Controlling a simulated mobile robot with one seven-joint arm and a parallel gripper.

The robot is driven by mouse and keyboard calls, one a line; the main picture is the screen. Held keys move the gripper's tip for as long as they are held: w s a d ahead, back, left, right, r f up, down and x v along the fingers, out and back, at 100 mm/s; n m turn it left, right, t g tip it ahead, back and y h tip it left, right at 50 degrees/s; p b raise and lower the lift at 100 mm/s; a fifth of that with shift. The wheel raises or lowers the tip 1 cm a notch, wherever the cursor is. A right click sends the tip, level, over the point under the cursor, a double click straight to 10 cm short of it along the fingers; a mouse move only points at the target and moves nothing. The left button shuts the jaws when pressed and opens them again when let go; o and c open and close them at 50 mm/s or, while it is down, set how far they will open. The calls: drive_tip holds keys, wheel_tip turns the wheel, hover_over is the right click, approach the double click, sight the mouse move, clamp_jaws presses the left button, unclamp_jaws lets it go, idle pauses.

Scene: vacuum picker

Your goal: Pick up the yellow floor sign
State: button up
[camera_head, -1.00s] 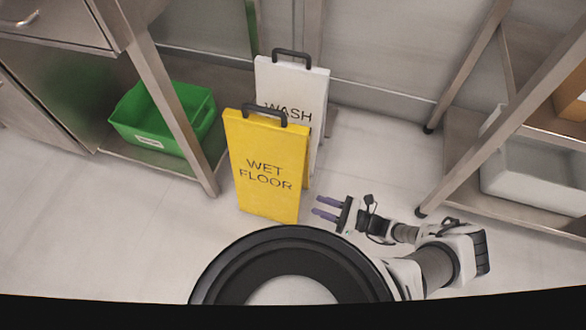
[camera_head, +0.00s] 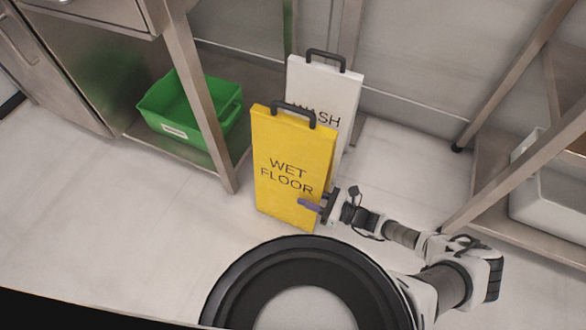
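The yellow floor sign (camera_head: 284,165) stands upright on the floor in the middle of the head view. It reads "WET FLOOR" and has a dark handle (camera_head: 293,113) on its top edge. I cannot tell whether the fingers touch the sign. They look slightly apart, with nothing seen between them. The sign's back is hidden.
A white sign (camera_head: 325,93) reading "WASH" stands close behind the yellow one. A green bin (camera_head: 190,112) sits on a low shelf at left, behind a metal table leg (camera_head: 203,100). A metal rack with a white tub (camera_head: 548,196) is at right. The floor at front left is clear.

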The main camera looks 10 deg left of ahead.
drive_tip(key=shift+x, duration=0.95)
drive_tip(key=shift+c, duration=0.2)
clamp_jaws()
idle(0.5)
